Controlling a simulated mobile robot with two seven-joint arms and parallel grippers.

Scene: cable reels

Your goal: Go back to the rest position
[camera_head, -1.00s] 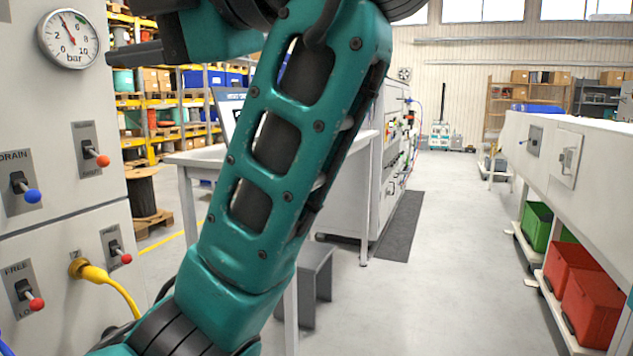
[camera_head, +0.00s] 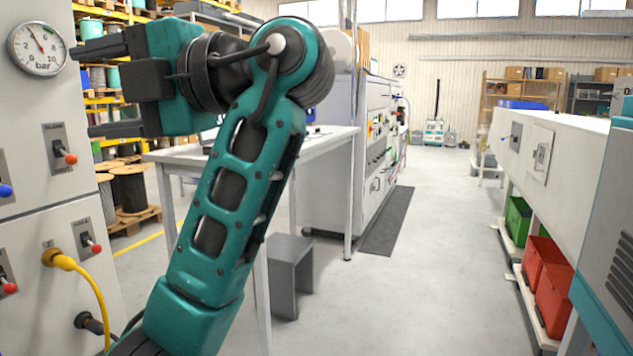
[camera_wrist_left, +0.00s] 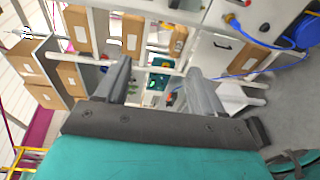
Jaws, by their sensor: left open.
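My left arm rises through the left half of the head view, bent at the top. My left gripper (camera_head: 82,91) points left with its two dark fingers apart and nothing between them. Its upper finger overlaps the panel's gauge edge in the picture; I cannot tell the distance between them. In the left wrist view the open gripper (camera_wrist_left: 158,66) also shows empty, with shelving and boxes beyond it. My right gripper is not in view.
A grey panel with a pressure gauge (camera_head: 38,48), red-knobbed levers (camera_head: 58,147) and a yellow cable plug (camera_head: 58,259) stands at the left. A white table (camera_head: 310,140) and a grey stool (camera_head: 290,277) lie behind my arm. The aisle floor (camera_head: 430,260) is clear.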

